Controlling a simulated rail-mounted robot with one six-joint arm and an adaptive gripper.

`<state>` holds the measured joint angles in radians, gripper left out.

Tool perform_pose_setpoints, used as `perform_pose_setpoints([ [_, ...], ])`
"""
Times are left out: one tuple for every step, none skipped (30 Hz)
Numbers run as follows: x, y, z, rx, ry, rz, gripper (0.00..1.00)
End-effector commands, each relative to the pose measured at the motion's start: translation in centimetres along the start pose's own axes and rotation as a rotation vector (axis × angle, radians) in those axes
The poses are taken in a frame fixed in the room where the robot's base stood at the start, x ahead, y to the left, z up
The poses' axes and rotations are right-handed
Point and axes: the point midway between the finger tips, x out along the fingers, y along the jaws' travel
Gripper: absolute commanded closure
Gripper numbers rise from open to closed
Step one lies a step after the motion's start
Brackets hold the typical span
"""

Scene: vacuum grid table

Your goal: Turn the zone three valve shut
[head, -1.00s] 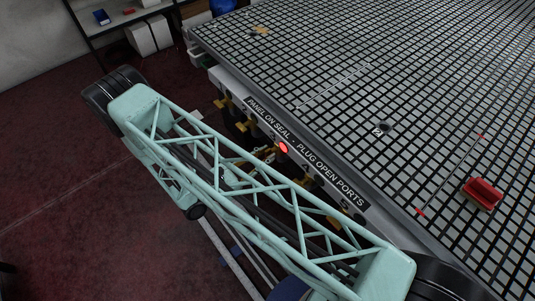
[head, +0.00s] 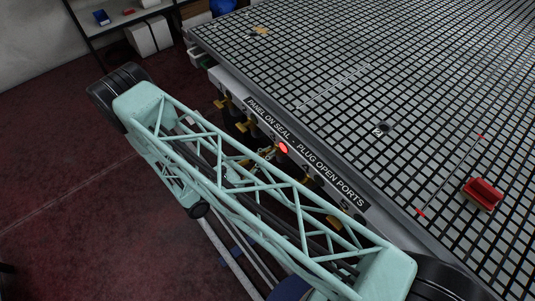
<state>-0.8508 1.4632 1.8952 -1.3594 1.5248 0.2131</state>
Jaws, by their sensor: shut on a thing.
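The first (head: 222,103) and second (head: 243,126) handles show clear of my arm. The third valve handle (head: 268,151) is beside a round red spot (head: 283,148) and is partly covered by my pale green lattice arm. My gripper (head: 260,160) shows only in small pieces through the lattice, at the third handle, and is shut on it. Its fingertips and the handle's exact angle are mostly hidden.
The black-gridded table top (head: 330,60) fills the right side. On it lie a red block (head: 483,193), a thin rod with red ends (head: 450,175) and a small dark round piece (head: 384,128). A shelf (head: 95,30) stands at the back left. Red floor lies open at left.

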Motion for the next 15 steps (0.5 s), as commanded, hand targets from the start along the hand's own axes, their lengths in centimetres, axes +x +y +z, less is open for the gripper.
perform_pose_setpoints([
  [0.0, -0.04, -0.02, 0.001, 0.0, 0.0, 1.0],
  [0.0, -0.04, -0.02, 0.003, 0.0, -0.001, 1.0],
  [-0.01, -0.05, -0.02, 0.007, 0.0, -0.001, 1.0],
  [-0.01, -0.05, -0.03, 0.01, 0.0, -0.001, 1.0],
  [-0.01, -0.05, -0.03, 0.014, 0.0, -0.001, 1.0],
  [-0.01, -0.06, -0.04, 0.021, 0.0, -0.001, 1.0],
  [-0.01, -0.06, -0.04, 0.027, 0.0, -0.001, 1.0],
  [-0.01, -0.07, -0.05, 0.034, 0.0, -0.001, 1.0],
  [-0.01, -0.07, -0.05, 0.046, 0.0, -0.001, 1.0],
  [-0.01, -0.08, -0.06, 0.056, 0.0, -0.001, 1.0],
  [-0.01, -0.08, -0.06, 0.066, 0.0, -0.001, 1.0],
  [-0.01, -0.09, -0.07, 0.084, 0.0, 0.0, 1.0],
  [-0.01, -0.1, -0.08, 0.096, 0.0, 0.0, 1.0],
  [-0.01, -0.11, -0.08, 0.112, 0.0, 0.0, 1.0],
  [-0.01, -0.12, -0.09, 0.132, 0.0, 0.0, 1.0],
])
